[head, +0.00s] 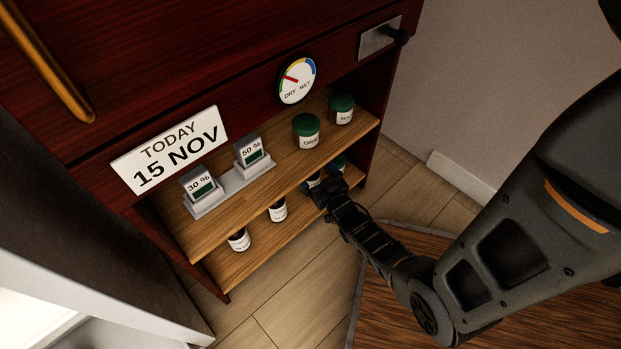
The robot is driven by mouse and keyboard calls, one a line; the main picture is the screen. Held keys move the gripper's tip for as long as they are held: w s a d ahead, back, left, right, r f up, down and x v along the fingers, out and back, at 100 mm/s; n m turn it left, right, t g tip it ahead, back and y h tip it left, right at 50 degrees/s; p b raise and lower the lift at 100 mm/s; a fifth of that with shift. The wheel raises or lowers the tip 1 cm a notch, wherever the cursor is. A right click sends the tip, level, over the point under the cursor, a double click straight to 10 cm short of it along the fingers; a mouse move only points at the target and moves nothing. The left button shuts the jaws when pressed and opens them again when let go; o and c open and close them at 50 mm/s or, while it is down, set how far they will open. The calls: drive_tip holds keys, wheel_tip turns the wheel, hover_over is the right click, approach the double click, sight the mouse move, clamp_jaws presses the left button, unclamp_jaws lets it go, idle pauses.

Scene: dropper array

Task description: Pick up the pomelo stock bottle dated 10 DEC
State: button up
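White-labelled bottles stand on the lower shelf of the dark red cabinet. One bottle (238,241) is at the left and another (278,211) is in the middle. A third bottle (313,180) is mostly hidden behind my gripper (321,180). The lower-shelf labels are too small to read, so I cannot tell which bottle is pomelo or dated 10 DEC. My gripper is at the front right of the lower shelf.
The upper shelf (225,211) hangs close above my gripper. A sign (169,149) reads TODAY 15 NOV. A DRY/WET dial (297,80) is above. A green cap (339,162) shows behind my gripper.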

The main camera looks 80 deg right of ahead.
drive_tip(key=b+x, duration=0.1)
drive_tip(key=x, duration=0.3)
drive_tip(key=shift+w+d, duration=0.15)
drive_tip(key=shift+d, duration=0.15)
drive_tip(key=shift+r, duration=0.1)
clamp_jaws()
idle(0.5)
